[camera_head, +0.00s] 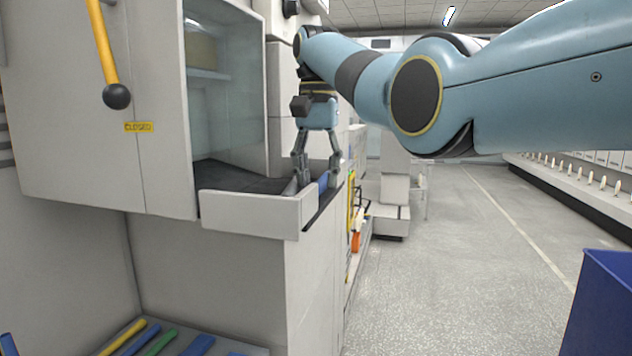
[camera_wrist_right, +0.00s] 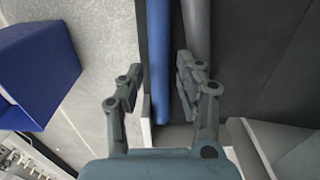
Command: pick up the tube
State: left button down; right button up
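A blue tube (camera_wrist_right: 158,50) lies along the tray edge in the right wrist view; it shows as a small blue patch (camera_head: 323,181) in the head view. A grey tube (camera_wrist_right: 196,35) lies beside it on the dark tray surface (camera_wrist_right: 240,60). My right gripper (camera_head: 316,176) points down over the tray end. In the right wrist view its open fingers (camera_wrist_right: 158,85) stand on either side of the blue tube, the right finger partly over the grey tube. I cannot tell whether either finger touches a tube. My left gripper is not in view.
The tray has a raised pale front wall (camera_head: 255,214) close to the gripper. A cabinet (camera_head: 150,100) with a yellow lever stands at left. Coloured tubes (camera_head: 160,341) lie low at bottom left. A blue bin (camera_head: 605,305) stands at right; the floor between is clear.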

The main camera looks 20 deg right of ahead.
jog(key=shift+f, duration=0.5)
jog(key=shift+d+f, duration=0.1)
jog(key=shift+f, duration=0.3)
jog(key=shift+c, duration=1.7)
grip_shut()
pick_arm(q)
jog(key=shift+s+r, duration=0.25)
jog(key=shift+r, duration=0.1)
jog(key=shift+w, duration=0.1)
pick_arm(e)
jog(key=shift+r, duration=0.2)
